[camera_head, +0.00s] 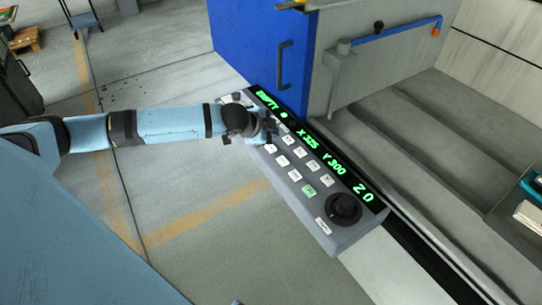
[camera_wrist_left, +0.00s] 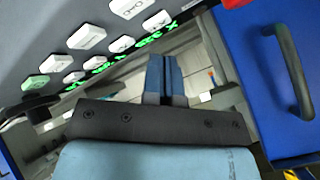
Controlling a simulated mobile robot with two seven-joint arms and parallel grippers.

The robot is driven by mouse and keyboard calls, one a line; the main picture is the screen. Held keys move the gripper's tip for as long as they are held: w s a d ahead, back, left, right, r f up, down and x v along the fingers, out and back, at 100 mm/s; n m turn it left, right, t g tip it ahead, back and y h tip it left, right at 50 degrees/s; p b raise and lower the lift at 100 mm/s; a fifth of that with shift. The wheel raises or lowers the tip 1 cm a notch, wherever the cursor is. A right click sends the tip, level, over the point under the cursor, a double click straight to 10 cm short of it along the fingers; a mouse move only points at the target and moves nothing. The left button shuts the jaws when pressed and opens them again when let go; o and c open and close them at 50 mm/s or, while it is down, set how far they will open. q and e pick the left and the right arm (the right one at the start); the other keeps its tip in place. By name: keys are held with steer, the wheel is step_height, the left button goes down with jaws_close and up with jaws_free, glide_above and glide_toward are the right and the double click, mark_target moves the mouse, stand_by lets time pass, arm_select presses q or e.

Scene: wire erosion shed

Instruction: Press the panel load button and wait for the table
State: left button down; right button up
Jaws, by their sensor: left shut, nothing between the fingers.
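The grey control panel (camera_head: 293,197) stands before the machine, with several white buttons, one green button (camera_head: 309,190) and a black knob (camera_head: 344,208). Its display (camera_head: 318,147) shows green text: a word that looks like EMPTY, then X 325, Y 300, Z 0. My left gripper (camera_head: 270,128) is over the panel's far left end, hiding some of it. In the left wrist view its blue fingers (camera_wrist_left: 165,75) are together and empty, and the panel's buttons (camera_wrist_left: 86,37) lie to the upper left. Button labels are too small to read, and I cannot tell whether the fingers touch one.
A blue door (camera_head: 258,40) with a black handle (camera_head: 284,64) stands just behind the panel. The grey machine bay (camera_head: 410,140) lies to the right. A red part (camera_wrist_left: 236,3) shows at the wrist view's top edge. The floor left of the panel is mostly clear.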

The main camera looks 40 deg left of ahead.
mark_target(271, 148)
arm_select(q)
steer(key=shift+f, duration=1.35)
arm_select(e)
steer(key=shift+w+a+r, duration=0.15)
steer(key=shift+w+a, duration=0.05)
steer(key=shift+w, duration=0.15)
steer(key=shift+s+f, duration=0.25)
steer(key=shift+s, duration=0.1)
steer(key=shift+w+r, duration=0.2)
steer(key=shift+w, duration=0.1)
arm_select(q)
steer(key=shift+f, duration=0.1)
arm_select(e)
steer(key=shift+s, duration=0.25)
arm_select(q)
steer(key=shift+f+p, duration=0.3)
steer(key=shift+p, duration=0.05)
arm_select(e)
steer(key=shift+d+r, duration=0.1)
arm_select(q)
steer(key=shift+f, duration=0.2)
arm_select(e)
steer(key=shift+w+r, duration=0.15)
steer(key=shift+w, duration=0.1)
